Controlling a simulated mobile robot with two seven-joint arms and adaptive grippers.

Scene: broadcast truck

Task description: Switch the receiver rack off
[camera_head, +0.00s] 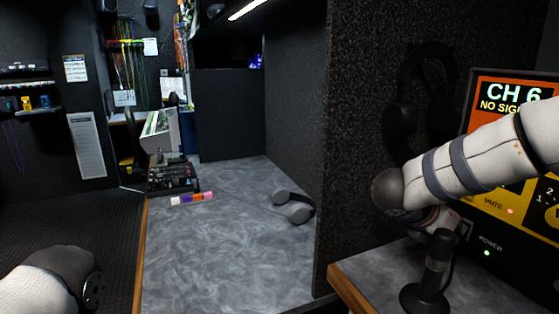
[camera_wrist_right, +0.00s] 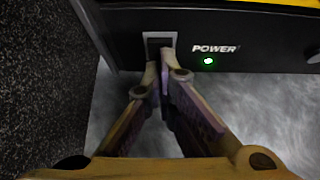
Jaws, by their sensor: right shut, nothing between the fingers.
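The receiver rack (camera_head: 483,268) stands at the right in the head view. It has a dark lower panel, a yellow band and an orange screen reading "CH 6" and "NO SIG", partly covered by my right arm. Its POWER light (camera_wrist_right: 208,61) glows green. In the right wrist view, the power switch (camera_wrist_right: 158,40) sits in a pale frame left of the POWER label. My right gripper (camera_wrist_right: 164,62) is shut and empty, its fingertips at the switch's lower edge; I cannot tell whether they touch it. My left arm shows at the lower left, but its gripper is out of view.
A microphone (camera_head: 432,270) stands on the counter in front of the rack. A dark partition (camera_head: 350,150) with headphones (camera_head: 402,105) hanging on it is just left. Grey headphones (camera_head: 293,205) and a mixing panel (camera_head: 172,178) lie on the mostly clear left desk.

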